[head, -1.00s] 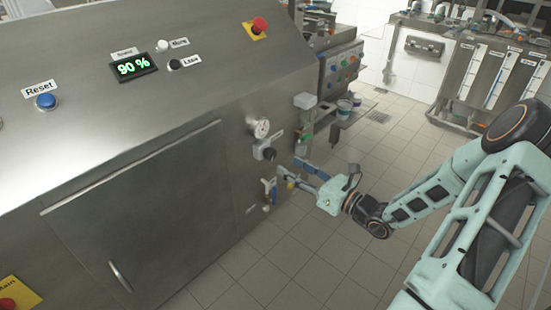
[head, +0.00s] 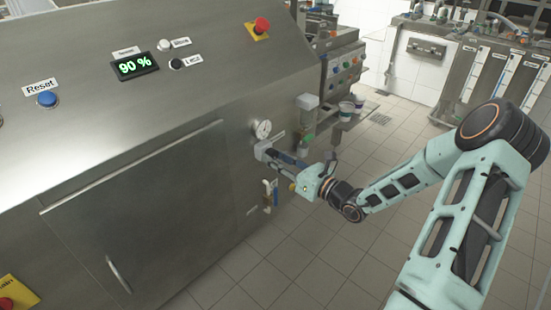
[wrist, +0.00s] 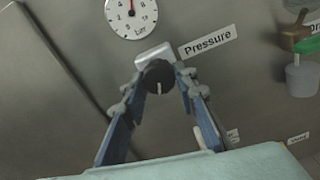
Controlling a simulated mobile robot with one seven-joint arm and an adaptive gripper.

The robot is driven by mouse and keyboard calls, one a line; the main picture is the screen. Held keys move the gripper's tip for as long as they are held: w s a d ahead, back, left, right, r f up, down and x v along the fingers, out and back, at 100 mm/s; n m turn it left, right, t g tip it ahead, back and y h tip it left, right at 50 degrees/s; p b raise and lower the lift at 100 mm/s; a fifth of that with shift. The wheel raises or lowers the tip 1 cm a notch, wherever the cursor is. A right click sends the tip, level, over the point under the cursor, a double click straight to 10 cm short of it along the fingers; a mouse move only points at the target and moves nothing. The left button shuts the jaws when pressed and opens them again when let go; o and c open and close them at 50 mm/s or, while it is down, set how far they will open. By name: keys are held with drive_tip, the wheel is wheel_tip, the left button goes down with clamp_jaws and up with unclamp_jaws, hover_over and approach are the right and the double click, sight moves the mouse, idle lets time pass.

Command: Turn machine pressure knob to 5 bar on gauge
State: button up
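The black pressure knob (wrist: 159,77) sits on a light grey mount on the machine's steel side, beside the "Pressure" label (wrist: 208,41). A pale line on the knob points down in the wrist view. The round white bar gauge (wrist: 131,14) is above it and also shows in the head view (head: 262,129). Its top is cut off in the wrist view, and I cannot read its value. My gripper (wrist: 160,82) has its blue fingers apart, one on each side of the knob, with slight gaps visible. In the head view my gripper (head: 275,156) reaches the machine and hides the knob.
A valve with a blue handle (head: 269,190) is below my gripper on the machine side. A small container with a green part (wrist: 301,70) is mounted to the right of the label. A cabinet door (head: 145,215) is to the left. Floor is clear around the arm.

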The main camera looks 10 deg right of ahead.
drive_tip(key=c, duration=0.5)
drive_tip(key=shift+c, duration=0.2)
drive_tip(key=shift+n, duration=0.4)
drive_tip(key=shift+d+n+b, duration=0.1)
drive_tip(key=shift+n+b, duration=0.9)
drive_tip(key=shift+n, duration=1.9)
drive_tip(key=o, duration=1.2)
drive_tip(key=shift+c, duration=0.2)
